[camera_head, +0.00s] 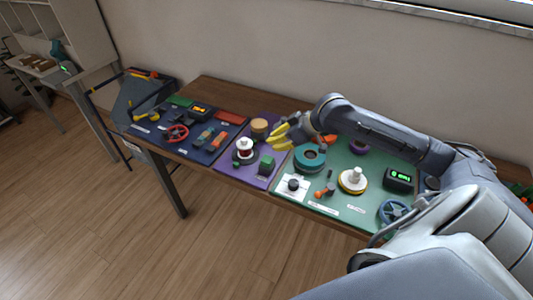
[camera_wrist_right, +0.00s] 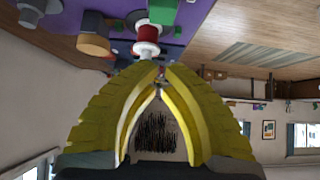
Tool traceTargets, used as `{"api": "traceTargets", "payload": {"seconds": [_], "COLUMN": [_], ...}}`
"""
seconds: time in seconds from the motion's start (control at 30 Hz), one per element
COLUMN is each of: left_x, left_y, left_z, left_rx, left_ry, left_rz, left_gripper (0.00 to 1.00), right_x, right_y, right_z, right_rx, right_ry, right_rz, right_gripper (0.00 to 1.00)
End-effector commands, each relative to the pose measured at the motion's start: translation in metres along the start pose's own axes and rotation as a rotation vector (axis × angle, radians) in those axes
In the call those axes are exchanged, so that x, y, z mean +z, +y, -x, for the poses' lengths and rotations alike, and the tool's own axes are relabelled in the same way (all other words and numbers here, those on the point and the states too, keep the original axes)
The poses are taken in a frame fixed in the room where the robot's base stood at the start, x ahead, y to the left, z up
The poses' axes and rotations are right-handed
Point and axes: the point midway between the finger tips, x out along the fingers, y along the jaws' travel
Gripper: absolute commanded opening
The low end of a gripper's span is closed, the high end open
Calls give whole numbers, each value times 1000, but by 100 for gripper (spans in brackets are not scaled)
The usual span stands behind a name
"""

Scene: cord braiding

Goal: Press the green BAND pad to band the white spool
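A spool with white flanges and a red middle (camera_head: 244,148) stands on the purple mat. It also shows in the right wrist view (camera_wrist_right: 146,47), just beyond my fingertips. A green block (camera_head: 266,165) sits to its right; I cannot read a BAND label. Another white spool-like piece (camera_head: 353,177) stands on a yellow-edged disc on the green mat. My right gripper (camera_head: 274,138) has yellow fingers and hovers over the back right of the purple mat. In the right wrist view its fingertips (camera_wrist_right: 162,70) come together with nothing visible between them. My left gripper is not in view.
A tan cylinder (camera_head: 259,127) stands behind the red-and-white spool. A teal ring (camera_head: 309,157), a black display box (camera_head: 400,178) and a blue handwheel (camera_head: 393,212) are on the green mat. The dark mat (camera_head: 153,143) at left carries a red wheel (camera_head: 176,133).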

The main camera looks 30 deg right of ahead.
Motion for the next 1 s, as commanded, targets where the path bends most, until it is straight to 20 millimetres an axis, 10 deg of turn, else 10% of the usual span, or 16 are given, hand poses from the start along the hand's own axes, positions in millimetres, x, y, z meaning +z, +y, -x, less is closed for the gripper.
{"api": "traceTargets", "payload": {"seconds": [0.5, 1.0], "left_x": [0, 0], "left_y": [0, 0], "left_z": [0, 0], "left_rx": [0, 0], "left_ry": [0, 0], "left_rz": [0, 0], "left_gripper": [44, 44], "right_x": [15, 29], "right_y": [0, 0], "right_z": [-60, -74], "right_rx": [-1, 1], "right_ry": [-2, -1], "right_rz": [-4, 0], "right_gripper": [0, 0]}}
